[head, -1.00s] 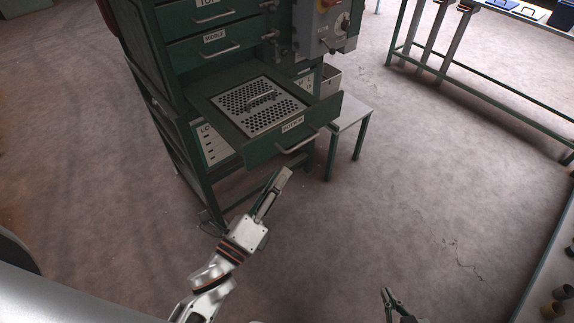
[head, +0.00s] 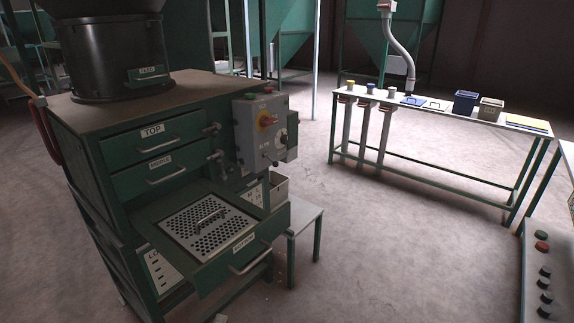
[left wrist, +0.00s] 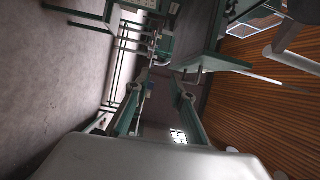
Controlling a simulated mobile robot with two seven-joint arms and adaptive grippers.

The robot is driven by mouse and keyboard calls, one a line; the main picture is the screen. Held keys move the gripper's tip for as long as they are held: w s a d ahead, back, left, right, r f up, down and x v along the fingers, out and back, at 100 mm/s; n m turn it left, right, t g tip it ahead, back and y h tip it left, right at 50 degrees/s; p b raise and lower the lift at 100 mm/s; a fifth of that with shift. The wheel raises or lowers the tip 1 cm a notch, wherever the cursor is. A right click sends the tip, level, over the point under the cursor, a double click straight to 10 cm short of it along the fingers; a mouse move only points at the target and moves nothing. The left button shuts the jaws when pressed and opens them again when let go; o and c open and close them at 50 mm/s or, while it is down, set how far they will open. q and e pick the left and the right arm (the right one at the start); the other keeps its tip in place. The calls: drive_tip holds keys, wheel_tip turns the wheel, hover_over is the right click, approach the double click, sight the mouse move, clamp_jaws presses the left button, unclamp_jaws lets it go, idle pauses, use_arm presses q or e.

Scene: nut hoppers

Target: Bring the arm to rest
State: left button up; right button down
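My left gripper (left wrist: 160,84) shows only in the left wrist view. Its two fingers stand apart with nothing between them, so it is open and empty. Neither arm shows in the head view now, so my right gripper is out of sight. In the head view the green cabinet (head: 95,128) stands at the left. Its bottom drawer (head: 215,268) is pulled out and holds a perforated metal plate (head: 185,232) with a handle. The top drawer (head: 150,137) and middle drawer (head: 155,172) are shut.
A small grey side table (head: 305,215) stands right of the drawer. A long bench (head: 430,113) with bins and lids is at the back right. A panel with buttons (head: 540,285) is at the right edge. The floor between is clear.

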use_arm(q)
drive_tip(key=s+a+f+n+g+y, duration=0.1)
drive_tip(key=s+a+f+n+g, duration=0.1)
drive_tip(key=s+f+n, duration=0.3)
drive_tip(key=s+a+f+n+g, duration=0.2)
drive_tip(key=s+f+n+g, duration=0.3)
drive_tip(key=f+n, duration=0.6)
drive_tip(key=shift+s+a+f+y, duration=0.4)
drive_tip(key=shift+s+f, duration=0.1)
drive_tip(key=shift+s, duration=0.15)
